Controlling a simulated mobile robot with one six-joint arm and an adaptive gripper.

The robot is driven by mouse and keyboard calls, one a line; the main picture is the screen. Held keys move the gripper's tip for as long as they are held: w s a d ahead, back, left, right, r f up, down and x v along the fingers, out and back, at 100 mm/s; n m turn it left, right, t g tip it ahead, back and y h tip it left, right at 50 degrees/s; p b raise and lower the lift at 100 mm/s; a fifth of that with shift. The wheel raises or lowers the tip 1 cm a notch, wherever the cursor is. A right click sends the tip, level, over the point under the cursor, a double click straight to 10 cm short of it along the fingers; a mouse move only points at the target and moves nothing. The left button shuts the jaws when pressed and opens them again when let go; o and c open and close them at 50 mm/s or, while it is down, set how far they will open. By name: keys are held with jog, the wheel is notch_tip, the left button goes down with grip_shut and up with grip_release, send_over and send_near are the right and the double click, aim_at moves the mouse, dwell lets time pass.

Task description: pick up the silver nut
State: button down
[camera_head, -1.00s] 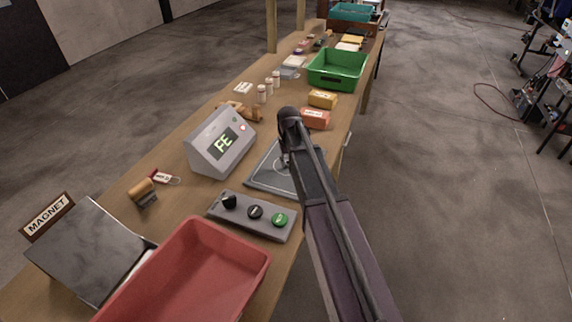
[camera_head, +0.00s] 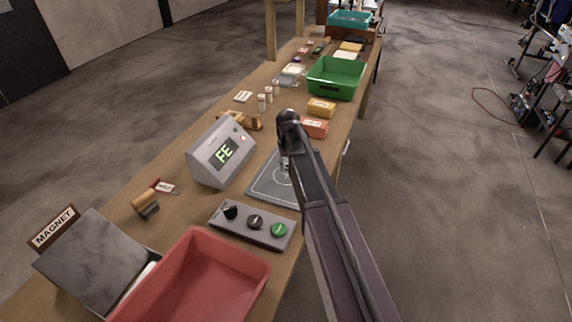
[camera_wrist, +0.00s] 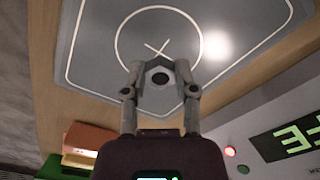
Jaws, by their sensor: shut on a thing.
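The silver nut (camera_wrist: 159,77) shows in the wrist view as a grey hexagonal piece with a dark hole, between my fingertips. My gripper (camera_wrist: 159,75) is shut on it, one finger touching each side. Behind the nut in that view is the grey pad (camera_wrist: 90,40) with a white circle and a cross. In the head view my gripper (camera_head: 285,166) hangs over the pad (camera_head: 262,188), and my arm covers the pad's right part. The nut is too small to make out there.
A grey display box (camera_head: 208,160) reading FE stands left of the pad. A button panel (camera_head: 240,232) and a red bin (camera_head: 180,285) are in front. Orange (camera_head: 315,127) and yellow (camera_head: 321,108) blocks and a green bin (camera_head: 336,78) lie beyond.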

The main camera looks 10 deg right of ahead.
jog(key=s+a, duration=0.1)
jog(key=s, duration=0.4)
jog(key=s+a+r, duration=0.1)
jog(key=s, duration=0.4)
jog(key=s+a+p, duration=0.1)
jog(key=s, duration=0.4)
jog(key=shift+a+r, duration=0.15)
jog(key=shift+a, duration=0.25)
jog(key=shift+r, duration=0.15)
notch_tip(320, 180, up, 14)
jog(key=p, duration=1.4)
jog(key=shift+f, duration=0.2)
jog(key=shift+s, duration=0.2)
